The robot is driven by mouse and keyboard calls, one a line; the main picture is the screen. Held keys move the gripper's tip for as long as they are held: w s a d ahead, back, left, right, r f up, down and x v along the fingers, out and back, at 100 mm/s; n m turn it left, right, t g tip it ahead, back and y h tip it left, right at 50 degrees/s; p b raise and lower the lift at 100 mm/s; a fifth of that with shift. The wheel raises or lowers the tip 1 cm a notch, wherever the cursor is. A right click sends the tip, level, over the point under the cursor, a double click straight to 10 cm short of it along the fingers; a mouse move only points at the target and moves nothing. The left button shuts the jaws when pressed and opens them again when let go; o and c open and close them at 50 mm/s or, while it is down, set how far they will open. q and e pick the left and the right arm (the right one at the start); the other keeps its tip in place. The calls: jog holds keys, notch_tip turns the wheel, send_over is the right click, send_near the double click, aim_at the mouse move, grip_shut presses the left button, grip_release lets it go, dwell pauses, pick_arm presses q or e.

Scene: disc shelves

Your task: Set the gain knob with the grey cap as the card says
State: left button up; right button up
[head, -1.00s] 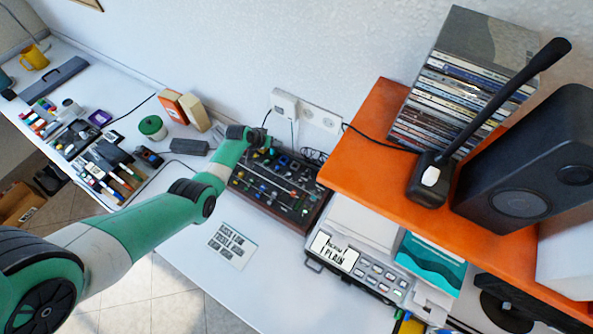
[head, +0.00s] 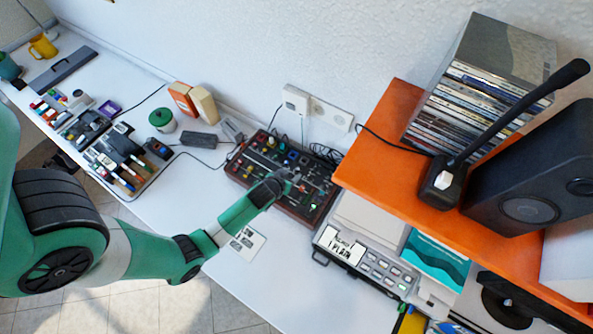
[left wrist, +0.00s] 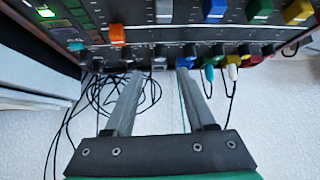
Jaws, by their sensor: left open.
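The control panel (head: 262,160), dark with wooden sides, lies on the white bench and carries many small coloured knobs and sliders. In the left wrist view the panel (left wrist: 130,12) fills the top. A grey cap (left wrist: 162,10) sits there between an orange and a blue one; another small grey piece (left wrist: 160,60) shows near the fingertips. I cannot tell which is the gain knob. My left gripper (head: 290,178) is over the panel's right part; its fingers (left wrist: 160,76) are open with nothing between them. The white printed card (head: 246,243) on the bench is partly hidden by my arm and unreadable.
An orange shelf (head: 385,150) with discs and a black speaker (head: 530,190) overhangs right of the panel. A grey device (head: 375,268) with a paper label stands below it. Cables (left wrist: 95,95) hang beside the panel.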

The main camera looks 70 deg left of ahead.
aim_at(298, 168)
pick_arm(q)
jog(key=b+x, duration=0.2)
jog(key=x, duration=0.4)
jog(key=shift+w+a+f, duration=0.25)
jog(key=shift+w+f, duration=0.05)
jog(key=shift+f, duration=0.1)
grip_shut()
